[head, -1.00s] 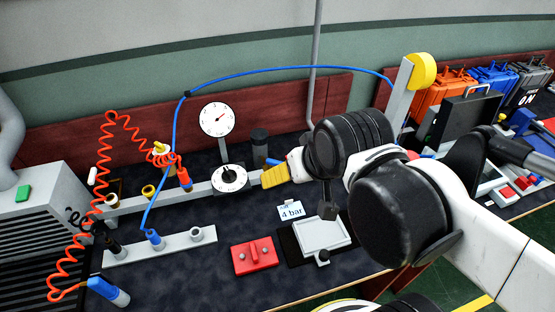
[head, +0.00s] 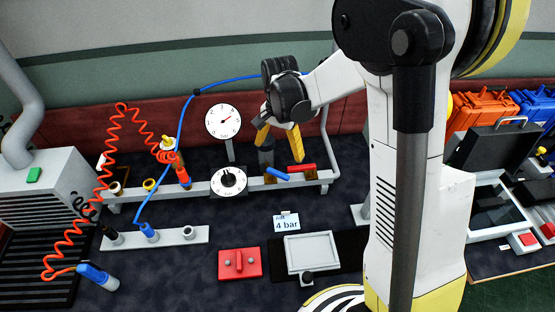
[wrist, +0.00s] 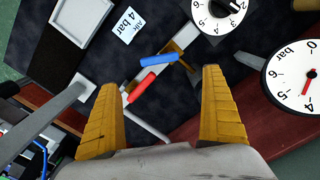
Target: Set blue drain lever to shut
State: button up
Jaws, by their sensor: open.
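The blue drain lever (head: 277,174) sits near the right end of the grey rail, lying nearly flat with a slight tilt. It also shows in the wrist view (wrist: 158,60), ahead of the space between my fingers. A red lever (head: 302,168) is just right of it, and in the wrist view this red lever (wrist: 141,88) lies below the blue one. My gripper (head: 280,138) is above and behind the levers, its yellow fingers pointing down. In the wrist view my gripper (wrist: 160,82) is wide open and empty, with no visible contact with either lever.
A pressure gauge (head: 223,121) and a dial regulator (head: 229,181) stand left of the levers. A dark cylinder (head: 266,158) is close beside my left finger.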

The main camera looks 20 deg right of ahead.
aim_at(278, 174)
notch_tip(278, 174, down, 11)
jog(key=b, duration=0.3)
jog(key=shift+r, duration=0.2)
